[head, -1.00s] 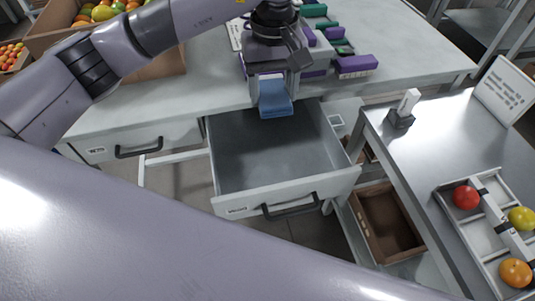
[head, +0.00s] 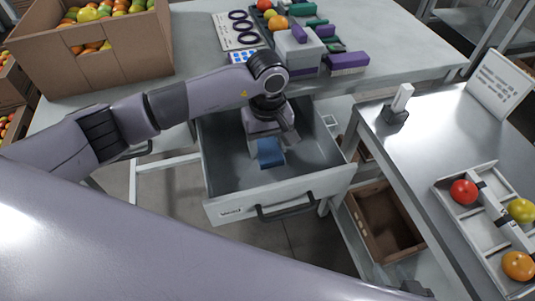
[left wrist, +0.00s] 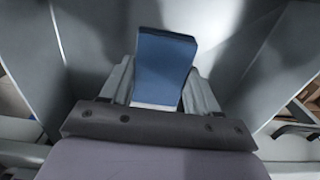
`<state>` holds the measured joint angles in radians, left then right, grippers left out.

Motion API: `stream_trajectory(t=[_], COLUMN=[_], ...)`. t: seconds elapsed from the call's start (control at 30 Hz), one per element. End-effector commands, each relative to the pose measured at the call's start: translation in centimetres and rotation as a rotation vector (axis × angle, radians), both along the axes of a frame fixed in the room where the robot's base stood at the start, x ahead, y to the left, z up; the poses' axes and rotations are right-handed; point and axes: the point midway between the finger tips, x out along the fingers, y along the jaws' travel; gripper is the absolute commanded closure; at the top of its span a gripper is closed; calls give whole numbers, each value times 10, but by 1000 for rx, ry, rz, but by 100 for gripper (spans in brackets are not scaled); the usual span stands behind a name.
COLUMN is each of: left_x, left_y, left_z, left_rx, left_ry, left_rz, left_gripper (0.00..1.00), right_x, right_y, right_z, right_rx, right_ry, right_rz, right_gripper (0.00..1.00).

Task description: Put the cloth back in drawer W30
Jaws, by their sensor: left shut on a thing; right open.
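The blue cloth (head: 270,153) is folded and held in my left gripper (head: 266,148), which is shut on it. Both are inside the pulled-out drawer (head: 225,165), above or at its grey floor; whether the cloth touches the floor is unclear. The label on the drawer front, left of the dark handle, is too small to read surely. In the left wrist view the cloth (left wrist: 163,65) stands up between the two fingers, with drawer walls on both sides.
The worktop above the drawer holds a cardboard box of tomatoes (head: 95,62), a ring card (head: 238,32) and purple and green blocks (head: 347,62). A metal table (head: 430,130) with a tomato tray (head: 482,225) stands right. A brown crate (head: 385,225) sits low beside the drawer.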

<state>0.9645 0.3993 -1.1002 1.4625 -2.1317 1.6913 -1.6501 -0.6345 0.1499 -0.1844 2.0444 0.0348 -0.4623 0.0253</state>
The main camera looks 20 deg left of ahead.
Motion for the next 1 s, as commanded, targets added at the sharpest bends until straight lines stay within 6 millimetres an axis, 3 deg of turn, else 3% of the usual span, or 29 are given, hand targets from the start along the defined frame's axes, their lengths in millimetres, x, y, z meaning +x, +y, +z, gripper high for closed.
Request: stream_trajectory(t=[0.23,0.87,0.9,0.97,1.0], left_x=[-1,-1,-1,-2,-3], left_y=[0,0,0,0,1], left_z=[-36,-50,-50,-50,-51], left_rx=[1,1,0,1,2], left_ry=[4,3,4,7,9], left_rz=[1,-1,-1,-1,0], left_gripper=[64,64,36,16,14], right_x=[0,0,0,-1,-1], right_y=[0,0,0,0,0], right_z=[-5,-18,-18,-17,-17], right_rx=[0,0,0,0,0], right_ry=[1,3,3,3,3], right_rz=[-1,-1,-1,-1,-1], right_gripper=[57,57,57,57,57])
